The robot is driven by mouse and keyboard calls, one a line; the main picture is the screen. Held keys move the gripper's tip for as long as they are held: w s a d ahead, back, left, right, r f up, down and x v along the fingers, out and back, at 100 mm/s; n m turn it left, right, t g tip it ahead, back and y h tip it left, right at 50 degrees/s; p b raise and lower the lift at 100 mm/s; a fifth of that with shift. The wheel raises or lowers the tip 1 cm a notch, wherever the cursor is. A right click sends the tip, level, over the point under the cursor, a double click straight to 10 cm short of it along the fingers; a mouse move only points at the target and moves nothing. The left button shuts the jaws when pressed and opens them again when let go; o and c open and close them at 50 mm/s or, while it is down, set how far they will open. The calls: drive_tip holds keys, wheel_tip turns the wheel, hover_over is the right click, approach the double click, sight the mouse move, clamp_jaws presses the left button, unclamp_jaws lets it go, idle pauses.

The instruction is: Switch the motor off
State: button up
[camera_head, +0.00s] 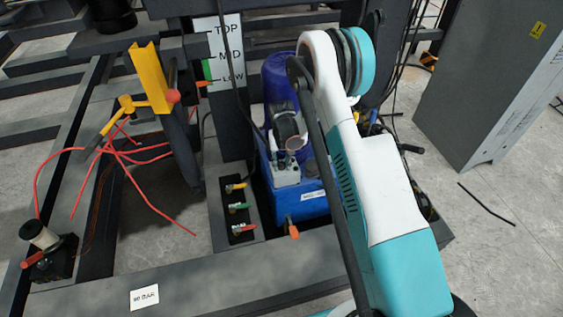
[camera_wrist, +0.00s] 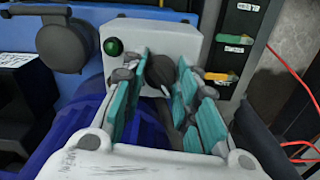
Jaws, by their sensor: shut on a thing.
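In the wrist view, a light grey switch box (camera_wrist: 185,45) carries a dark rotary knob (camera_wrist: 160,68) and a round green button or lamp (camera_wrist: 114,46). My gripper (camera_wrist: 164,75) has its teal finger pads on either side of the knob and is shut on it. A pale pointer mark shows on the knob, but its setting is not readable. The blue motor (camera_head: 281,75) stands on a blue unit (camera_head: 312,207) in the head view. My white and teal arm reaches over it and hides part of it.
A panel of several small coloured valve handles (camera_head: 240,206) stands left of the blue unit. A yellow lever bracket (camera_head: 149,78) and loose red cables (camera_head: 120,155) lie further left. A grey cabinet (camera_head: 490,85) stands at the right, with open floor before it.

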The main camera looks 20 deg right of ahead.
sight(281, 162)
drive_tip(key=shift+n, duration=0.7)
drive_tip(key=o, duration=1.1)
wheel_tip(281, 162, up, 12)
idle(0.3)
